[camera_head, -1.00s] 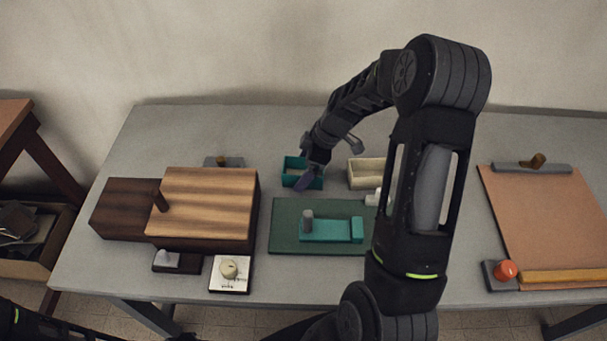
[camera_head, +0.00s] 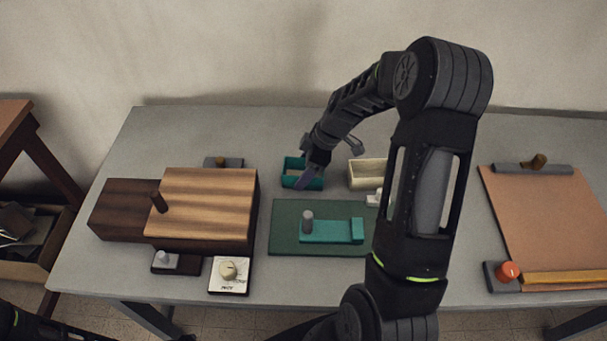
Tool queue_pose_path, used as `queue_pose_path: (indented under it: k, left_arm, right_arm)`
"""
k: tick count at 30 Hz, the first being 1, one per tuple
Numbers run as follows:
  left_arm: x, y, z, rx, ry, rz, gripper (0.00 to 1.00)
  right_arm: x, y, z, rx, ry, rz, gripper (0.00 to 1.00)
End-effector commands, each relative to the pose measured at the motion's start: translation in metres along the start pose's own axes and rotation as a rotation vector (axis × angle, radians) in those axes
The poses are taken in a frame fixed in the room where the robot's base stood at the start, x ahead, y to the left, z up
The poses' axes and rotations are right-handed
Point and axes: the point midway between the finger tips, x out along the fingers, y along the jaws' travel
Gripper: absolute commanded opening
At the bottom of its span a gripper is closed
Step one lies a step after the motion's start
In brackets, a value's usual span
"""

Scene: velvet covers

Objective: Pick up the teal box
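The teal box (camera_head: 290,181) is a small open-topped box standing on the grey table, behind the dark green board. My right gripper (camera_head: 304,181) reaches down to it from the upper right. The box appears to rest level on the table. My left arm shows only as a piece at the lower left corner; its gripper is out of view.
A cream box (camera_head: 367,173) stands just right of the teal box. The green board (camera_head: 285,235) carries a teal sliding piece (camera_head: 325,232) with a grey peg. A wooden block (camera_head: 205,205) lies at left, a brown clipboard (camera_head: 545,220) at right. My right arm hides the table's middle right.

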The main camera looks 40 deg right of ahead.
Motion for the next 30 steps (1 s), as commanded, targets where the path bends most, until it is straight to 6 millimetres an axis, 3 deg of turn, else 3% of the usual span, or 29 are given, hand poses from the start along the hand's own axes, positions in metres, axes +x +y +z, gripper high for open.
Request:
queue_pose_path:
  k: [18, 26, 30]
  left_arm:
    - [0.000, 0.000, 0.000, 0.000, 0.000, 0.000, 0.36]
    - [-0.002, 0.001, 0.000, 0.000, 0.000, 0.000, 0.36]
    - [-0.012, 0.005, 0.000, 0.000, 0.000, 0.000, 0.36]
  right_arm:
    - [0.000, 0.000, 0.000, 0.000, 0.000, 0.000, 0.19]
    - [-0.001, 0.000, -0.001, 0.000, 0.000, 0.000, 0.19]
    - [-0.007, 0.000, -0.003, 0.000, 0.000, -0.001, 0.19]
